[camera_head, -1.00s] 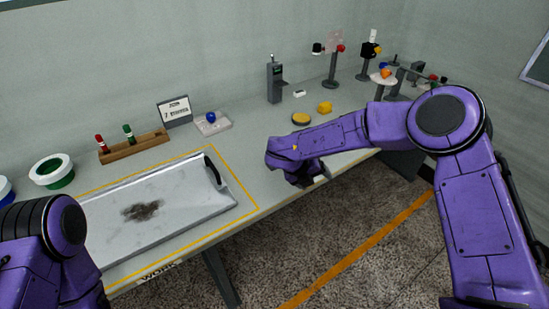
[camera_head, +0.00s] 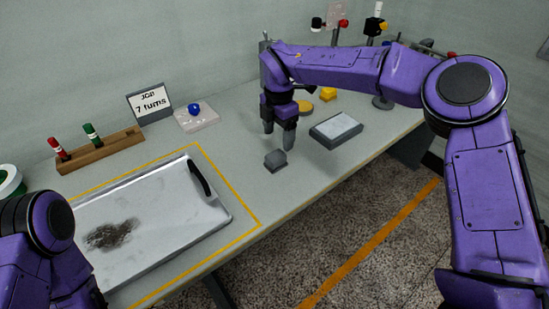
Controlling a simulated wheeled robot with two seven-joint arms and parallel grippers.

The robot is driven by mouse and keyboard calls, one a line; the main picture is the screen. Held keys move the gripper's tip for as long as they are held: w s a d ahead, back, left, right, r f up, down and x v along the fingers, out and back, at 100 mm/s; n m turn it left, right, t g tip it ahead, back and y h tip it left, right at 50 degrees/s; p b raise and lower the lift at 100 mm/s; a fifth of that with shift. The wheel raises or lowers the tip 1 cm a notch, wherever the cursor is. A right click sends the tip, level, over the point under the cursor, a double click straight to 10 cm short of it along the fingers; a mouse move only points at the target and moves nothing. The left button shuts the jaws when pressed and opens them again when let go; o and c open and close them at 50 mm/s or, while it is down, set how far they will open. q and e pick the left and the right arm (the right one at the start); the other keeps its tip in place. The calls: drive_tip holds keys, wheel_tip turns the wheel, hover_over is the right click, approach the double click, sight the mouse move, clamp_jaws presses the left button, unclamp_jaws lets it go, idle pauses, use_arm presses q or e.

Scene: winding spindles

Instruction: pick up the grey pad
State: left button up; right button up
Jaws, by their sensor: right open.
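The grey pad (camera_head: 275,160) is a small dark grey block lying on the bench, right of the tray. My right gripper (camera_head: 279,140) points down with its fingers apart, open and empty. In the picture it is just above and behind the pad; I cannot tell the exact gap. My left arm shows at the lower left, but its gripper is out of view.
A flat grey device with a pale top (camera_head: 336,130) lies to the right of the pad. A metal tray (camera_head: 150,250) with a dark smudge and black handle lies left. A wooden rack (camera_head: 100,152) with red and green spindles and a sign (camera_head: 150,103) stand behind.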

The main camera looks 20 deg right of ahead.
sight(276, 155)
drive_tip(key=f, duration=0.2)
drive_tip(key=f+p, duration=0.1)
drive_tip(key=f, duration=0.1)
drive_tip(key=s+a+f, duration=0.1)
drive_tip(key=f, duration=0.2)
drive_tip(key=shift+s+f+p, duration=0.1)
drive_tip(key=shift+p, duration=0.25)
drive_tip(key=shift+f, duration=0.15)
drive_tip(key=c, duration=1.1)
